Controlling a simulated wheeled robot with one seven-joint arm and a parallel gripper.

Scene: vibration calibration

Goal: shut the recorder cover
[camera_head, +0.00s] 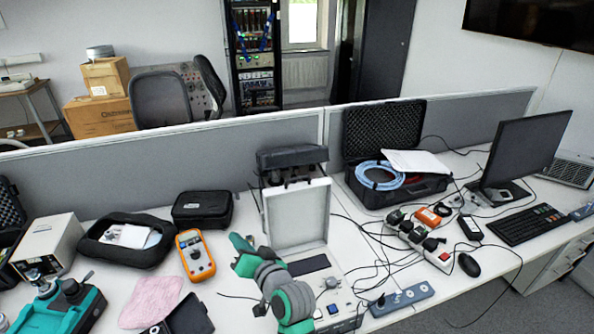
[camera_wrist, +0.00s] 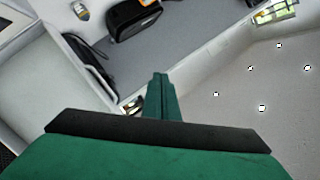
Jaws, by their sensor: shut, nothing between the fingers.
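The recorder (camera_head: 345,298) is a pale box on the desk with a dark screen, knobs and a blue button on its top panel. Its cover (camera_head: 298,215) stands open, nearly upright, at the back of the box. My gripper (camera_head: 238,241) is to the left of the cover in the head view, and my arm hides the recorder's left side. In the wrist view my gripper (camera_wrist: 160,82) shows its green fingers shut and empty. Pale panels lie on both sides of them; I cannot tell whether either is the cover or whether the fingers touch it.
An orange multimeter (camera_head: 195,255) and a black case (camera_head: 202,209) are left of the recorder. A power strip (camera_head: 420,236) and loose cables lie to its right. An open black case (camera_head: 432,187) stands behind right. A grey partition (camera_head: 230,160) runs along the back.

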